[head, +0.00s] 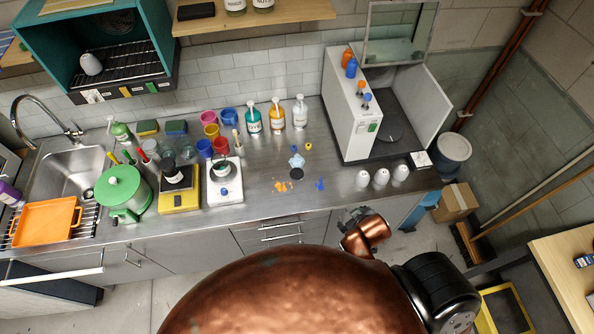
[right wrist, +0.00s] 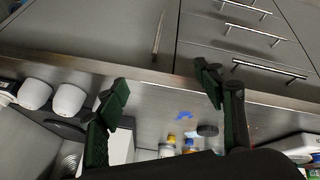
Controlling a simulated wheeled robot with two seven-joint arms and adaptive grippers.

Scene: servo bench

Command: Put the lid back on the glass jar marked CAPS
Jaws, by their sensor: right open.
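A dark round disc, which looks like a lid, lies flat on the metal counter (head: 296,174); it also shows in the right wrist view (right wrist: 207,130). Labels are too small to read, so I cannot tell which jar is marked CAPS. My right gripper (head: 352,215) is at the counter's front edge, right of the disc and apart from it. In the right wrist view its fingers (right wrist: 165,95) are open and empty. My left gripper is not in view.
White cups (head: 381,178) stand on the right, before a white cabinet (head: 352,120). Coloured bottles (head: 276,115) line the back. Drawer handles (right wrist: 260,35) project below the counter edge.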

